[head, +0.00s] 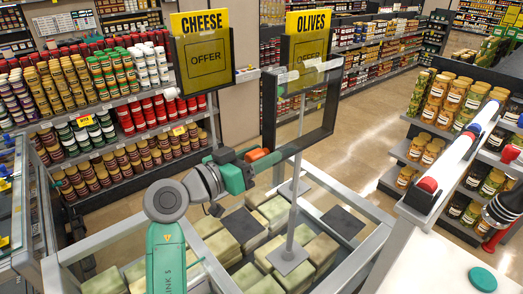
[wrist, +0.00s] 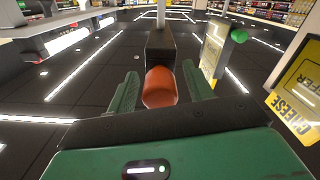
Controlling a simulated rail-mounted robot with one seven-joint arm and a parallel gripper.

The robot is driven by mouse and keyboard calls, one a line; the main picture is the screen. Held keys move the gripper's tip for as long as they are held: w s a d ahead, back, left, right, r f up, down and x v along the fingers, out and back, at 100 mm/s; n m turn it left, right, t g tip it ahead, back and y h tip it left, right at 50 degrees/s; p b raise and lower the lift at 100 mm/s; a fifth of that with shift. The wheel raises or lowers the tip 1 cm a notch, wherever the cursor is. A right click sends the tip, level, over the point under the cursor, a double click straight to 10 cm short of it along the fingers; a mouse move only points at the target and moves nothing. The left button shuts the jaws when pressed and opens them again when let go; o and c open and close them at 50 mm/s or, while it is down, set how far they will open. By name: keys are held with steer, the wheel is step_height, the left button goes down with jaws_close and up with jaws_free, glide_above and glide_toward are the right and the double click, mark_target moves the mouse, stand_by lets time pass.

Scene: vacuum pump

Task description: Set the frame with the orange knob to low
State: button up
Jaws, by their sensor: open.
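The dark, empty rectangular frame (head: 268,115) stands high on a thin grey pole (head: 293,205) with a square base plate among pale blocks in the case. Its orange knob (head: 257,155) is at the lower left corner. My gripper (head: 246,168) is at the knob, coming from the left. In the wrist view, the orange knob (wrist: 161,88) lies between the two green fingers of my open gripper (wrist: 161,92), with a visible gap on the right side. The dark end of the frame (wrist: 160,42) shows behind the knob. Whether a finger touches the knob cannot be told.
A CHEESE sign stand (head: 207,58) and an OLIVES sign stand (head: 305,48) rise behind. A glass-sided case (head: 350,195) surrounds the pale blocks. Open floor lies beyond.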

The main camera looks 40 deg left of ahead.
steer(key=shift+w, duration=0.35)
jaws_close()
step_height(320, 180, down, 23)
steer(key=b, duration=1.9)
jaws_free()
steer(key=shift+r, duration=0.15)
